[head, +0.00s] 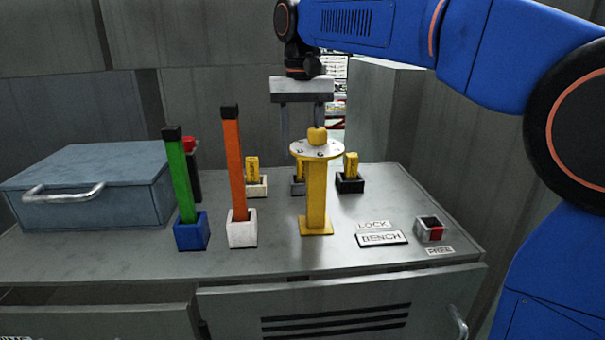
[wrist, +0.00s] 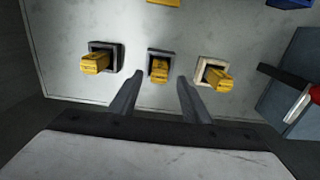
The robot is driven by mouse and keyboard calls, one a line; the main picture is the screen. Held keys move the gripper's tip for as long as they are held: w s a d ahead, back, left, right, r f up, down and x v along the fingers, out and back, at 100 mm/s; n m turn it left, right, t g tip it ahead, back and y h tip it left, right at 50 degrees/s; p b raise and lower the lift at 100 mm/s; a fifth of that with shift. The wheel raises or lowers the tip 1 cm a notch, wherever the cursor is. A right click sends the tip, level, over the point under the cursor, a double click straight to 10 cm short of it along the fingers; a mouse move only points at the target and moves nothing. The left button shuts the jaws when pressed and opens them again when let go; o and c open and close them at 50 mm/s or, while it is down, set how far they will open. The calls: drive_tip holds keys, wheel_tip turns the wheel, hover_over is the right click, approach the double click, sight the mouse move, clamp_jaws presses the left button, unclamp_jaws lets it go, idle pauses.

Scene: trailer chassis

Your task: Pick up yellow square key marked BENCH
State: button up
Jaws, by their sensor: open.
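Three yellow square keys stand in small sockets at the back of the bench top: one in a white socket (head: 257,190), one in a grey socket (head: 299,188), one in a black socket (head: 350,186). The wrist view shows the left key (wrist: 95,63), middle key (wrist: 159,70) and right key (wrist: 216,78). I cannot read which is marked BENCH. My gripper (head: 301,135) points down, open and empty, above the grey socket. In the wrist view its fingertips (wrist: 160,77) lie either side of the middle key. The yellow post partly hides that key in the head view.
A yellow post (head: 316,205) with a round plate stands in front of my gripper. Green (head: 180,175) and orange (head: 235,165) bars stand upright left of it. A blue-grey case (head: 95,185) is at left. A BENCH label (head: 381,238) and red-marked socket (head: 431,229) are front right.

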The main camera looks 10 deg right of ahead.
sight(303, 162)
wheel_tip(303, 162, down, 5)
drive_tip(key=shift+s+d+r, duration=0.1)
idle(0.3)
clamp_jaws()
drive_tip(key=shift+r, duration=0.1)
